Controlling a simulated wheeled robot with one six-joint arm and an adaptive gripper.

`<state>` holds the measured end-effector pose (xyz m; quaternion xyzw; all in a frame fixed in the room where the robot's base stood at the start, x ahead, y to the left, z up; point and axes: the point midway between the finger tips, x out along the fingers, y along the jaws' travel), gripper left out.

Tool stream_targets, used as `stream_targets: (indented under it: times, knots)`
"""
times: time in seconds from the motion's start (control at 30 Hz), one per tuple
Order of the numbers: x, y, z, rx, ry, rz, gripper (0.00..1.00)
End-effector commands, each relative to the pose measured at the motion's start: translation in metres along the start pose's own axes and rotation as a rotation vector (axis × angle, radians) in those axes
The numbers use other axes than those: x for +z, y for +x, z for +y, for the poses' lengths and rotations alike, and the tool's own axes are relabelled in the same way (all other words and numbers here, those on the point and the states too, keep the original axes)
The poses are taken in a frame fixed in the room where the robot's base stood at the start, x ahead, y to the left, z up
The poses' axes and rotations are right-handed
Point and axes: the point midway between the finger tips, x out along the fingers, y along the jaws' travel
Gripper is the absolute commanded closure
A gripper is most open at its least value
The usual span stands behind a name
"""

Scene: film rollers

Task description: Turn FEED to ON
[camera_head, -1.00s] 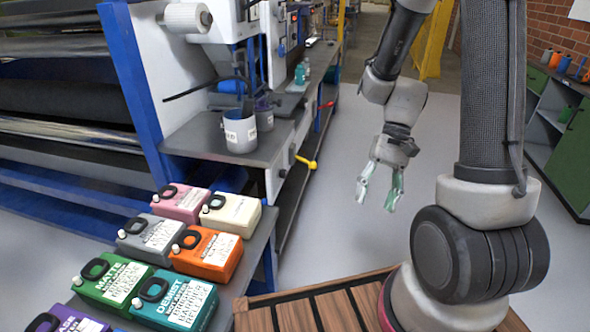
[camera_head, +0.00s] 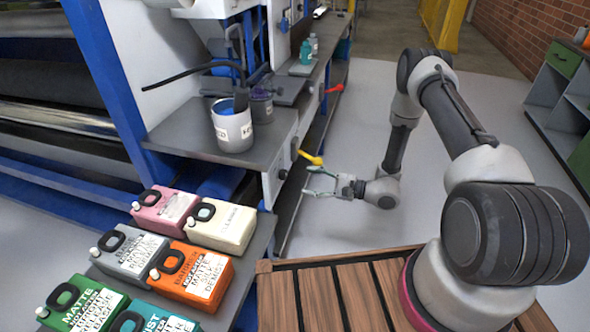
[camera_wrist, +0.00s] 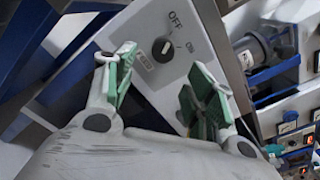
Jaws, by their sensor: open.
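A round black knob (camera_wrist: 163,48) sits on a light grey panel (camera_wrist: 140,30) in the wrist view, with the words OFF and ON printed near it. A small label beside it is too small to read, so I cannot confirm FEED. The knob's exact pointer direction is hard to tell. My gripper (camera_wrist: 162,82) is open and empty, its green-padded fingers to either side of the knob in the picture and apart from it. In the head view my gripper (camera_head: 308,181) points left at the machine's side panel (camera_head: 273,180), below a yellow handle (camera_head: 312,158).
A grey bench with a white pot (camera_head: 233,130) stands above the panel. A red handle (camera_head: 334,89) sticks out farther back. Several coloured canisters, including an orange one (camera_head: 192,272), stand at the lower left. The floor (camera_head: 450,140) behind my arm is clear.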

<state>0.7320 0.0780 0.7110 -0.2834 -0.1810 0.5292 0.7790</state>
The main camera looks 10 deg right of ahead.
Motion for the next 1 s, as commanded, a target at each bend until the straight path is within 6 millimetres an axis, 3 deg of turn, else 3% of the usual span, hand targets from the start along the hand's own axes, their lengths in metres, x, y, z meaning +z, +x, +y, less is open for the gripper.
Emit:
stream_targets:
  times: [0.17,0.6,0.93,1.0]
  knots:
    - [0.004,0.009,-0.004,-0.018,-0.064,-0.012,0.46]
    - [0.005,0.073,-0.004,-0.015,-0.063,-0.011,0.46]
    - [0.005,0.079,-0.005,-0.016,-0.061,-0.010,0.46]
    - [0.005,0.079,-0.005,-0.016,-0.061,-0.010,0.55]
